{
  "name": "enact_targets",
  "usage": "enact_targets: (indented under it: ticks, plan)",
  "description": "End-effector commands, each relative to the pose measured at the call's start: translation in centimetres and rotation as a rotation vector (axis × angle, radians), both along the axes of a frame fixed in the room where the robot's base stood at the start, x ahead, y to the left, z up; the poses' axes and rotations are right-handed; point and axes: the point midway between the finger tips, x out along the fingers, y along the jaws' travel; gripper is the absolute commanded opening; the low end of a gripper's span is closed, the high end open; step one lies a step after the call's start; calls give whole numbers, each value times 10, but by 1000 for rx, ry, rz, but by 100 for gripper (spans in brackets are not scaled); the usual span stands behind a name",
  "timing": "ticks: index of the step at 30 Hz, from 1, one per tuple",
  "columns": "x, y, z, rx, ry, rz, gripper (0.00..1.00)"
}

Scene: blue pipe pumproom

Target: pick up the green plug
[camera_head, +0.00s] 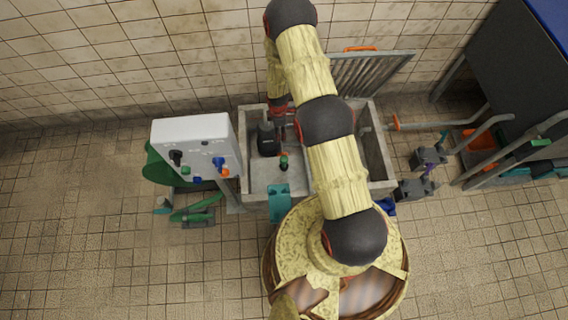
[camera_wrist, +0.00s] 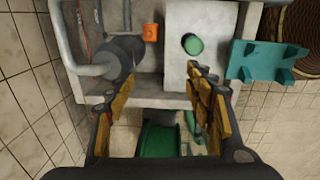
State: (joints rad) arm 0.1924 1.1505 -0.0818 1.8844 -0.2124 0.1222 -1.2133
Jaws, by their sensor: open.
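A green plug-like piece with a rounded face (camera_wrist: 193,44) sits on the pale concrete surface of the basin in the wrist view, right of centre. In the head view my gripper is largely hidden around the dark parts over the basin.
A white control box (camera_head: 197,146) stands left of the basin. A teal bracket (camera_wrist: 268,62) hangs at the basin's edge. A grey pipe with a dark cylinder (camera_wrist: 118,58) and an orange piece (camera_wrist: 150,32) lie near the left finger. A metal grate (camera_head: 368,72) leans behind.

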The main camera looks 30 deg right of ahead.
Motion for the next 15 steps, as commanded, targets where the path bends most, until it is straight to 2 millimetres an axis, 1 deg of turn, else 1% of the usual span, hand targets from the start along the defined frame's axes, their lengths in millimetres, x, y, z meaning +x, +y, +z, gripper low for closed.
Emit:
enact_targets:
  ticks: [1, 3, 6, 9, 15]
  plan:
    - [-13, 0, -28, 5, 20, 30, 54]
    - [-25, 1, -60, 12, 34, 74, 54]
    - [-42, 2, -95, 20, 49, 125, 54]
    - [-55, 3, -120, 27, 59, 161, 54]
    - [-65, 5, -144, 32, 66, 191, 54]
